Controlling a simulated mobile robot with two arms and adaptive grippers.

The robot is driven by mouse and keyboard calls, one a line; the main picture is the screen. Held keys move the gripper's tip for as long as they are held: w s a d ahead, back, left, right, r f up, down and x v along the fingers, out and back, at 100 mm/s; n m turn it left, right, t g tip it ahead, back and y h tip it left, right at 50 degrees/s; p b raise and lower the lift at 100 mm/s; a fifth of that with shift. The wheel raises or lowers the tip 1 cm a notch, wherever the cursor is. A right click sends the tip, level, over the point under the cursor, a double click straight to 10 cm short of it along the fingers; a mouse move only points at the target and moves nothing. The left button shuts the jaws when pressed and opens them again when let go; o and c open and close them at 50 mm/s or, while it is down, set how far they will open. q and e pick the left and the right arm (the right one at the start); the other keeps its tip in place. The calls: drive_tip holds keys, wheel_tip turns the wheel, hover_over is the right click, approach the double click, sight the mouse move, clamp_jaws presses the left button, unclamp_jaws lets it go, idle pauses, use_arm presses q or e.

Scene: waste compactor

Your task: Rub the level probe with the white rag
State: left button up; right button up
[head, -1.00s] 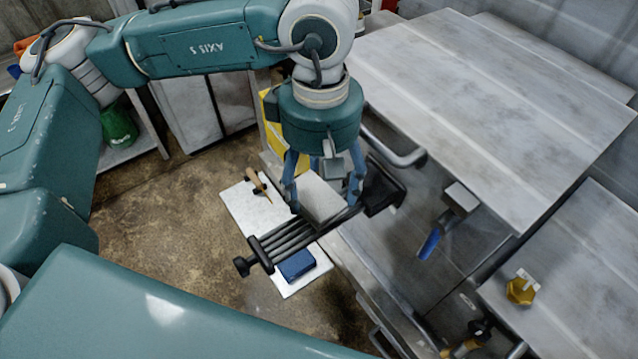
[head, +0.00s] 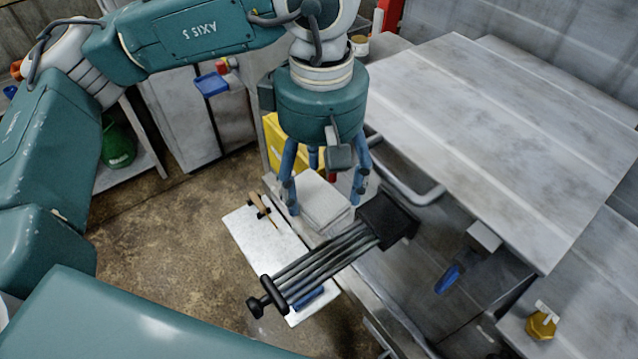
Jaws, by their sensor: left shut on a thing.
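My left gripper (head: 322,197) points down with its blue fingers shut on the white rag (head: 322,206), a thick, pale, folded block. A set of parallel dark rods (head: 322,262) runs from a black box (head: 388,220) to a black crossbar at the lower left; this looks like the level probe, but I cannot be sure. The rag is just behind the rods, near their black-box end. I cannot tell whether they touch. My right gripper is not in view.
A white board (head: 258,240) below holds a wooden-handled tool (head: 261,206) and a blue block (head: 308,297) partly behind the rods. A large metal panel (head: 500,140) fills the right. A blue-handled lever (head: 447,279) and a yellow knob (head: 541,324) are at lower right.

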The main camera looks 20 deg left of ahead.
use_arm(q)
drive_tip(key=shift+w+a+r+p, duration=0.1)
drive_tip(key=shift+r+p, duration=0.3)
drive_tip(key=shift+r, duration=0.75)
drive_tip(key=shift+f, duration=0.15)
